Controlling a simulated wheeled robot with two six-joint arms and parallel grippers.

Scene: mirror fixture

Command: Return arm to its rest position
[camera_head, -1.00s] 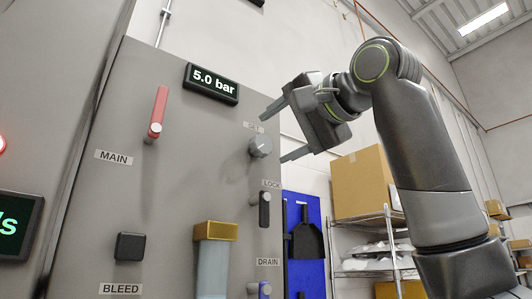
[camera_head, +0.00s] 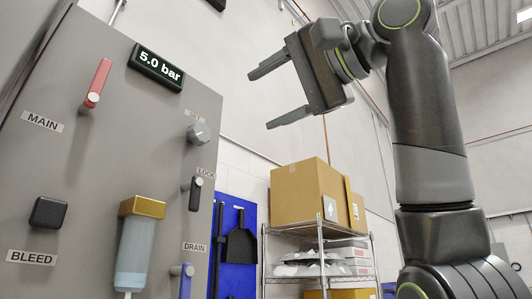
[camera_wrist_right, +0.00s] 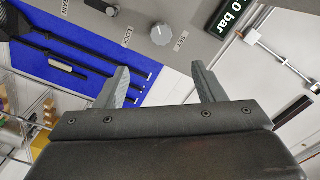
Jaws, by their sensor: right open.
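My right gripper (camera_head: 268,97) is open and empty, raised in the upper middle of the head view, to the right of the grey panel (camera_head: 95,165) and apart from it. Its two fingers also show spread in the right wrist view (camera_wrist_right: 162,85). On the panel, a grey SET knob (camera_head: 198,134) stands near the right edge; it also shows in the right wrist view (camera_wrist_right: 162,34). A pressure display (camera_head: 157,68) reads 5.0 bar. My left gripper is not in view.
The panel also carries a red MAIN lever (camera_head: 98,82), a black BLEED button (camera_head: 48,212), a LOCK lever (camera_head: 196,192), a blue DRAIN lever (camera_head: 186,280) and a gold-topped cylinder (camera_head: 136,245). A wire shelf (camera_head: 320,228) with a cardboard box (camera_head: 298,192) stands behind.

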